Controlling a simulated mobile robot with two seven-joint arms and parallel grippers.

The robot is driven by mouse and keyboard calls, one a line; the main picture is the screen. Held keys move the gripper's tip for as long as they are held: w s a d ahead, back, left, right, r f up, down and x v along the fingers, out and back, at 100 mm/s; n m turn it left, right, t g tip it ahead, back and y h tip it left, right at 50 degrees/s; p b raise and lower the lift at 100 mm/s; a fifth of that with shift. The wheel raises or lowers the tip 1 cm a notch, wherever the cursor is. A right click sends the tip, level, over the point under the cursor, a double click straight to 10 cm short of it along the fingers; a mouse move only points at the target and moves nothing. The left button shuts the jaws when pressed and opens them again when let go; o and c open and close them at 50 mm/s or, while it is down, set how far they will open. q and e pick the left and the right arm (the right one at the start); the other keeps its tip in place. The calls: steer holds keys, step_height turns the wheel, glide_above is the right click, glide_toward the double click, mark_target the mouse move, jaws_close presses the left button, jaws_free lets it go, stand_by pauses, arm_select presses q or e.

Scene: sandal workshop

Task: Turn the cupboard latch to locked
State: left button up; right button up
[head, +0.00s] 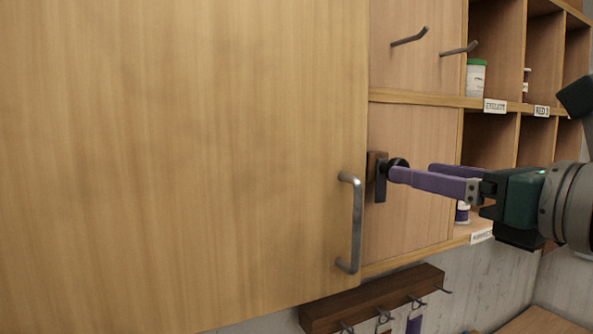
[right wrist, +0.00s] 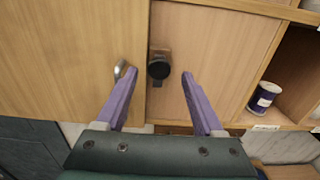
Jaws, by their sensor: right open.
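The cupboard latch is a black knob (head: 398,163) with a flat black bar (head: 381,188) on a small dark wood block, mounted on the pale panel just right of the cupboard door (head: 180,150). The bar points straight down, parallel to the door edge. The knob also shows in the right wrist view (right wrist: 159,67). My right gripper (head: 412,171) is open and empty at the latch. In the right wrist view its fingertips (right wrist: 158,75) stand left and right of the knob, apart from it. My left gripper is out of view.
The door's metal handle (head: 356,225) stands out left of the latch. Two metal pegs (head: 410,37) stick out above. Labelled cubbies with jars (head: 477,78) are at the right. A dark hook rail (head: 375,298) hangs below.

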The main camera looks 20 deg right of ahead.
steer(key=shift+w+a+p, duration=0.2)
steer(key=shift+w+p, duration=0.4)
steer(key=shift+w, duration=2.05)
jaws_close()
